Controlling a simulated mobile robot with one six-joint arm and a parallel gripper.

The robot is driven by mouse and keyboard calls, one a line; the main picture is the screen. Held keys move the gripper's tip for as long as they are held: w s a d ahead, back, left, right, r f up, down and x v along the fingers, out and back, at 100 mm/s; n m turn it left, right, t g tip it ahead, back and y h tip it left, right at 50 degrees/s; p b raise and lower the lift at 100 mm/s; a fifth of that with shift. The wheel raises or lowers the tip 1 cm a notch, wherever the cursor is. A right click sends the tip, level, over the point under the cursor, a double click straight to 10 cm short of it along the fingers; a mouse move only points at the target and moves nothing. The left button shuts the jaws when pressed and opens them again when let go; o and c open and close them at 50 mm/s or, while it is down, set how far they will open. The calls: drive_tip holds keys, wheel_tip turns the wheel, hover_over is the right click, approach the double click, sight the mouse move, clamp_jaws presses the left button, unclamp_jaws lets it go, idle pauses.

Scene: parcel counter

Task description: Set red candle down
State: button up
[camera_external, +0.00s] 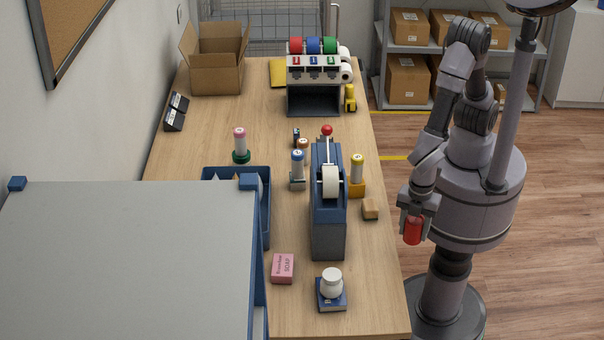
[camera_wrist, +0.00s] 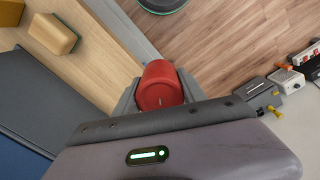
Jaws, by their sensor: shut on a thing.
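The red candle (camera_external: 412,230) is a short red cylinder held in my gripper (camera_external: 413,212), just off the right edge of the counter. In the wrist view the red candle (camera_wrist: 160,86) sits between the two fingers of my gripper (camera_wrist: 158,92), which is shut on it. The floor shows behind it, and the counter edge is close on its left. Its lower end does not appear to rest on anything.
The wooden counter (camera_external: 385,290) holds a tape dispenser (camera_external: 328,225), a tan block (camera_external: 370,208), a pink soap box (camera_external: 283,268), a white jar (camera_external: 332,282) and several stamps. A blue bin (camera_external: 264,215) stands left. Bare wood lies along the front right edge.

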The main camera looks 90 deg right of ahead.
sight(414, 240)
drive_tip(key=a, duration=0.3)
drive_tip(key=a+p, duration=0.1)
drive_tip(key=shift+w+a, duration=0.3)
drive_tip(key=shift+w, duration=0.1)
drive_tip(key=w+a, duration=0.3)
drive_tip(key=a, duration=0.1)
drive_tip(key=w+a+f+b, duration=0.1)
drive_tip(key=w+a, duration=0.2)
drive_tip(key=a, duration=0.1)
drive_tip(key=w+a, duration=0.3)
drive_tip(key=shift+w+a+f+b, duration=0.3)
drive_tip(key=shift+a+f, duration=0.05)
drive_tip(key=shift+a, duration=0.05)
drive_tip(key=shift+f+b, duration=0.75)
drive_tip(key=shift+f, duration=1.1)
drive_tip(key=o, duration=1.5)
wheel_tip(414, 240, up, 12)
drive_tip(key=p, duration=0.4)
drive_tip(key=shift+r, duration=0.2)
